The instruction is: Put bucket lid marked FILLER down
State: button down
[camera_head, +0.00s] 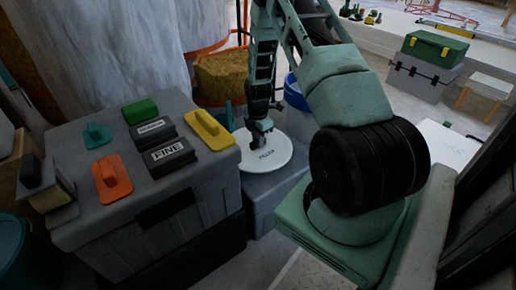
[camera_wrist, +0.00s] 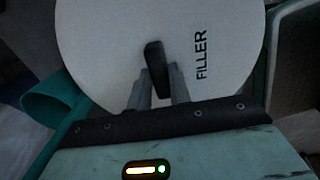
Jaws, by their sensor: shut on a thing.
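The bucket lid (camera_head: 277,157) is a round white disc with dark lettering. In the wrist view the lid (camera_wrist: 110,45) reads FILLER and has a dark upright handle (camera_wrist: 156,62) near its middle. My gripper (camera_wrist: 157,82) is shut on that handle. In the head view my gripper (camera_head: 261,136) reaches down onto the lid from above. The lid looks level, just over or on a grey box (camera_head: 262,197); I cannot tell whether it touches.
A large grey case (camera_head: 190,205) at left bears an orange float (camera_head: 111,178), a yellow float (camera_head: 209,130), a teal float (camera_head: 96,135) and sanding blocks, one marked FINE (camera_head: 170,155). A green toolbox (camera_head: 435,48) sits at back right.

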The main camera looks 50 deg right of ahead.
jog(key=shift+f+b, duration=0.6)
jog(key=shift+f, duration=1.3)
jog(key=shift+f, duration=0.1)
jog(key=c, duration=1.3)
grip_release()
notch_tip(320, 180, up, 12)
jog(key=p, duration=0.4)
jog(key=shift+p, duration=0.3)
jog(key=shift+s, duration=0.1)
